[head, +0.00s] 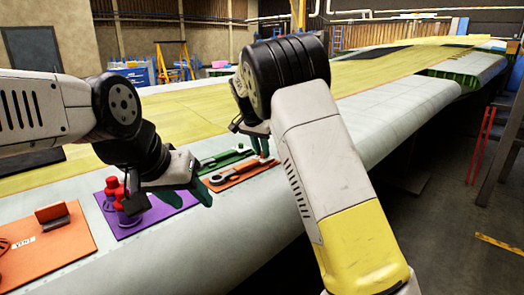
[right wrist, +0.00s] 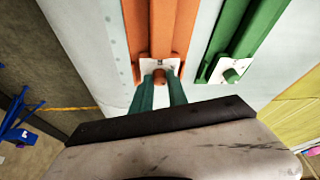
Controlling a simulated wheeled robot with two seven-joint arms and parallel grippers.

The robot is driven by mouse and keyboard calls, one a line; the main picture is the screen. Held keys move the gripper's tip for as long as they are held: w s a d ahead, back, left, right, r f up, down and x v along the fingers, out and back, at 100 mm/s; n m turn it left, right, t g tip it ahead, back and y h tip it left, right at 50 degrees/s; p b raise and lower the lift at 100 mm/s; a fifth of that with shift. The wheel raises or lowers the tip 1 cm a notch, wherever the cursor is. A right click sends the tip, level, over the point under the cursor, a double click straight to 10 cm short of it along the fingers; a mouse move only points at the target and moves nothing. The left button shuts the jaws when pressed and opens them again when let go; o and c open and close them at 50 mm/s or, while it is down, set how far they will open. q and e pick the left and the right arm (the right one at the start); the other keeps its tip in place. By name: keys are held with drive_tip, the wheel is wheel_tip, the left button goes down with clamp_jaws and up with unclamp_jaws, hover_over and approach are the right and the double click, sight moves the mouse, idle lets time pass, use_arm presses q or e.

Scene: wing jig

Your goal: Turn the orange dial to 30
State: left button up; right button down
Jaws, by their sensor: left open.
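The orange dial (right wrist: 160,74) is a small knob on a white plate at the near end of an orange rail (right wrist: 166,25). In the right wrist view, my right gripper (right wrist: 161,80) has its green fingers on both sides of the knob, closed onto it. In the head view, my right gripper (head: 264,148) is low over the far end of the orange panel (head: 245,176); the dial is mostly hidden there, and its scale is not readable. My left gripper (head: 196,190) is open and empty above the right edge of the purple panel (head: 155,217).
A green rail with a green knob (right wrist: 231,75) lies beside the orange one. Red knobs (head: 113,190) stand on the purple panel near my left gripper. Another orange panel (head: 60,258) with a raised flap is at lower left. The pale wing edge drops to floor at right.

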drive_tip(key=shift+n, duration=0.3)
drive_tip(key=n, duration=0.2)
drive_tip(key=n+y, duration=0.1)
drive_tip(key=n, duration=0.1)
drive_tip(key=n+y, duration=0.1)
drive_tip(key=shift+d+n+t, duration=0.4)
drive_tip(key=n+y, duration=0.1)
drive_tip(key=n, duration=0.1)
drive_tip(key=n+y, duration=0.1)
drive_tip(key=n, duration=0.2)
drive_tip(key=shift+d+g, duration=0.1)
drive_tip(key=shift+g, duration=0.2)
drive_tip(key=shift+n, duration=0.3)
drive_tip(key=c, duration=1.3)
unclamp_jaws()
